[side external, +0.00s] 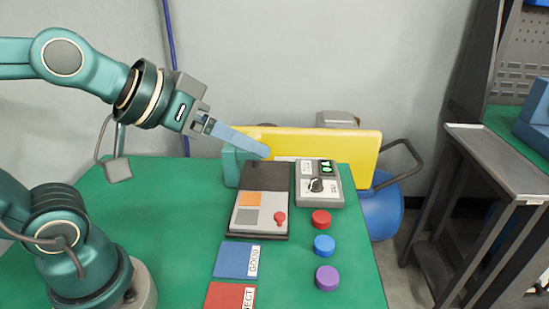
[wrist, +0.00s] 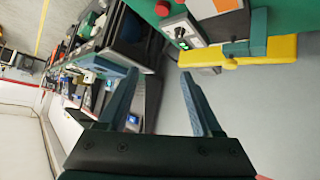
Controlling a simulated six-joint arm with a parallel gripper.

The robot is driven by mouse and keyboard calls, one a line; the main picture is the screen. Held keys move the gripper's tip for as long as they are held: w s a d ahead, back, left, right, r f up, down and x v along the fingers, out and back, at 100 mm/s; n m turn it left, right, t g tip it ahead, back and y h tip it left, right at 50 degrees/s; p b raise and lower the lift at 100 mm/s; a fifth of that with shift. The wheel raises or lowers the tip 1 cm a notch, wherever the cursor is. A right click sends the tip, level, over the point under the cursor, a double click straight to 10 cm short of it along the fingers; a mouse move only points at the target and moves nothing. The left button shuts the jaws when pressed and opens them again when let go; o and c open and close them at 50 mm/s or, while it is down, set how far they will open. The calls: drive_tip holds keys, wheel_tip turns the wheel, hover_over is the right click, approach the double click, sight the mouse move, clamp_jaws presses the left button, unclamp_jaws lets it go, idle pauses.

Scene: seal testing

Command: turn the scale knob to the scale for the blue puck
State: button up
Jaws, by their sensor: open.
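The scale knob (side external: 316,185) is a dark dial with a pale pointer on the grey tester box (side external: 331,198); the markings are too small to read. It shows small in the wrist view (wrist: 181,32). The blue puck (side external: 324,245) lies on the green table between the red puck (side external: 321,219) and the purple puck (side external: 327,278). My gripper (side external: 264,152) is open and empty, raised up and to the left of the tester box in the side view. In the wrist view my gripper (wrist: 158,74) has its two fingers wide apart with nothing between them.
A yellow panel (side external: 360,148) stands behind the tester box. Blue (side external: 234,262) and red (side external: 222,296) labelled mats lie in front.

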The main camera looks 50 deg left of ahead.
drive_tip(key=w+r+n+t, duration=0.3)
drive_tip(key=w+r, duration=0.1)
drive_tip(key=w, duration=0.6)
drive_tip(key=n+y, duration=0.4)
drive_tip(key=y, duration=0.3)
hover_over(315, 183)
drive_tip(key=s, duration=0.2)
wheel_tip(315, 183, down, 12)
drive_tip(key=shift+m+g, duration=0.6)
drive_tip(key=shift+m, duration=0.3)
drive_tip(key=f, duration=0.3)
drive_tip(key=s+d+f, duration=0.1)
drive_tip(key=f, duration=0.2)
drive_tip(key=s+d+f, duration=0.1)
drive_tip(key=f, duration=0.3)
drive_tip(key=shift+s+d, duration=0.1)
drive_tip(key=shift+s, duration=0.1)
drive_tip(key=shift+x, duration=2.4)
drive_tip(key=shift+r, duration=0.1)
clamp_jaws()
